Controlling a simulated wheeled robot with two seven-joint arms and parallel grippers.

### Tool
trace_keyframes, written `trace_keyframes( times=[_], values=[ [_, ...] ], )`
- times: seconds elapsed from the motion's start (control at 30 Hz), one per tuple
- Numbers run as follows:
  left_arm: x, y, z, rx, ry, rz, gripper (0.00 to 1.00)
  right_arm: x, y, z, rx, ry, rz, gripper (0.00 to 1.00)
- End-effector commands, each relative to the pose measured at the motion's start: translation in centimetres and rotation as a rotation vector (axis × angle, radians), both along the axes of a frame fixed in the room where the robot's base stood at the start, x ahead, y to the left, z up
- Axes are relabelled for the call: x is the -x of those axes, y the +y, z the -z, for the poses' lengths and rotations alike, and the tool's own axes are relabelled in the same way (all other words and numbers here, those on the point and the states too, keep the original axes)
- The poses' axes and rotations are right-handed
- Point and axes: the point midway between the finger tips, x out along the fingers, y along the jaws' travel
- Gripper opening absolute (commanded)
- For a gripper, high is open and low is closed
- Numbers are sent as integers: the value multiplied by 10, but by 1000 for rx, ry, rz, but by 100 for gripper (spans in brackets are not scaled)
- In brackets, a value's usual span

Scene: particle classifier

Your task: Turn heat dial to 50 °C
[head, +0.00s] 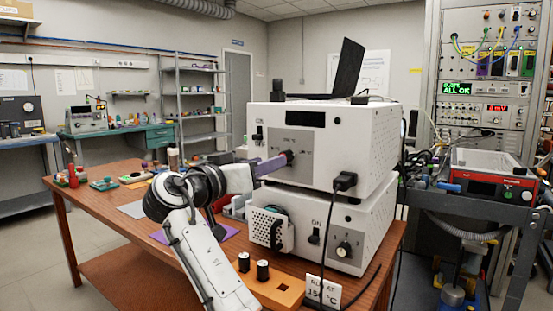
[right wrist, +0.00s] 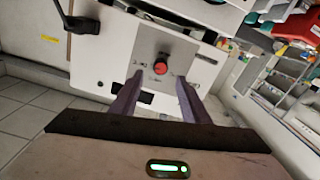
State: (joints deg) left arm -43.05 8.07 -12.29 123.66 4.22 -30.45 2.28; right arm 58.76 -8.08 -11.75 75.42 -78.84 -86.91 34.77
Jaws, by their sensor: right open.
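A white upper unit (head: 350,135) stands stacked on a white lower unit (head: 374,228). The upper unit has a grey panel with a dark dial (head: 289,157); in the right wrist view this dial (right wrist: 160,66) shows a red face. Its scale marks are too small to read. My right gripper (head: 284,160) is open, its purple fingers pointing at this dial; in the right wrist view the gripper (right wrist: 158,88) has the dial centred just beyond its fingertips. I cannot tell if they touch. The lower unit has another dial (head: 343,249). My left gripper is not in view.
A black plug (head: 345,181) with a hanging cable juts from the upper unit. An orange block (head: 270,287) with black-and-white vials and a card (head: 323,291) are at the table's front. An instrument rack (head: 485,80) stands right.

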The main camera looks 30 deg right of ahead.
Motion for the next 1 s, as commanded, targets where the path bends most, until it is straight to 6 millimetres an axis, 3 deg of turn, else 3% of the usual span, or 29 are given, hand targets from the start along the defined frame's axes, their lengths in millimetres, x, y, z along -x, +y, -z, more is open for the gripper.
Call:
trace_keyframes(
  times=[0.1,0.3,0.73,1.0],
  values=[
    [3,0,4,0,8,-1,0,-9,-23,0,1,1,4,42],
    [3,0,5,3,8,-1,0,-20,-49,0,1,1,2,42],
    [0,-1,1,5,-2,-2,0,-25,-59,0,-1,0,0,42],
    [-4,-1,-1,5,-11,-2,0,-24,-58,0,-1,0,0,0]
  ],
)
